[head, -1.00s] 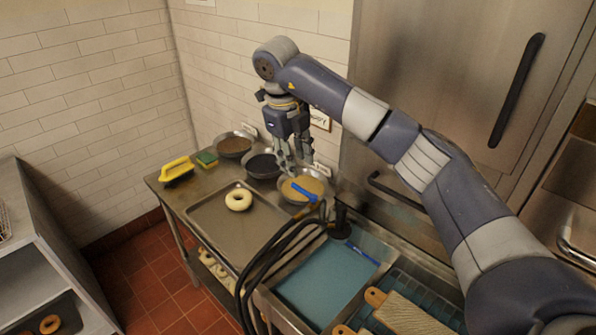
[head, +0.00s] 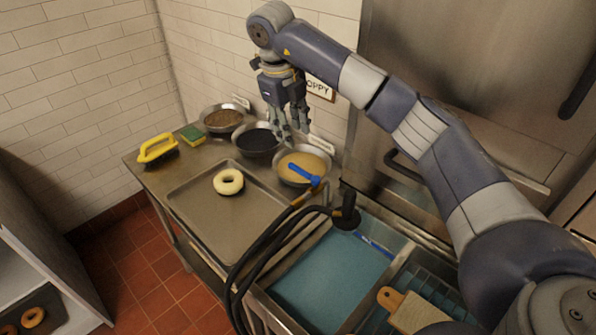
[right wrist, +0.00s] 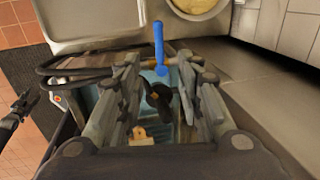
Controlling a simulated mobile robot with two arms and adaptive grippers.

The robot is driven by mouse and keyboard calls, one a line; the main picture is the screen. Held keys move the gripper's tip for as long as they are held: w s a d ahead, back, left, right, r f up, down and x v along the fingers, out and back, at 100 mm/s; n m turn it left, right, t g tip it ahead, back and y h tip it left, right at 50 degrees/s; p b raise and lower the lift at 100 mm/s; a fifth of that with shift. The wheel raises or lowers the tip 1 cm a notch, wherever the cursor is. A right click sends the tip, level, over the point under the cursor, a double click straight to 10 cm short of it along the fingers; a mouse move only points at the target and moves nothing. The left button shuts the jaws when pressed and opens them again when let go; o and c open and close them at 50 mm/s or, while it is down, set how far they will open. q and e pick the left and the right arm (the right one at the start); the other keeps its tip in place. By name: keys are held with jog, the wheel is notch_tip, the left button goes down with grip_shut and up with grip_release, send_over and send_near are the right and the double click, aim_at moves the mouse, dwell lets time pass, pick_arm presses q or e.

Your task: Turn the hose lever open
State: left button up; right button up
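The hose lever (head: 304,175) is blue and sits on the hose fitting beside the right-hand bowl. It also shows in the right wrist view (right wrist: 159,48), just beyond and between the fingertips. The black hose (head: 268,243) loops down left of the sink, and its black nozzle (head: 346,213) stands at the sink's back edge. My right gripper (head: 292,134) points down above the bowls, apart from the lever. In the right wrist view its fingers (right wrist: 158,68) are spread and empty. A dark part at the left edge of that view (right wrist: 18,108) looks like my left gripper; its fingers are unclear.
Bowls with brown (head: 223,119), black (head: 257,141) and tan (head: 303,167) contents line the wall. The sink (head: 330,275) holds blue water.

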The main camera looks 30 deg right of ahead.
aim_at(299, 169)
jog(key=f, duration=0.3)
jog(key=d+f+p, duration=0.1)
jog(key=f, duration=0.3)
jog(key=w+d+f+p, duration=0.1)
jog(key=f, duration=0.3)
jog(key=shift+f, duration=0.25)
pick_arm(q)
jog(key=shift+w+d+r, duration=0.1)
jog(key=shift+w+r, duration=0.05)
jog(key=shift+r, duration=0.65)
pick_arm(e)
jog(key=shift+d+f, duration=0.1)
jog(key=shift+f, duration=0.6)
grip_shut()
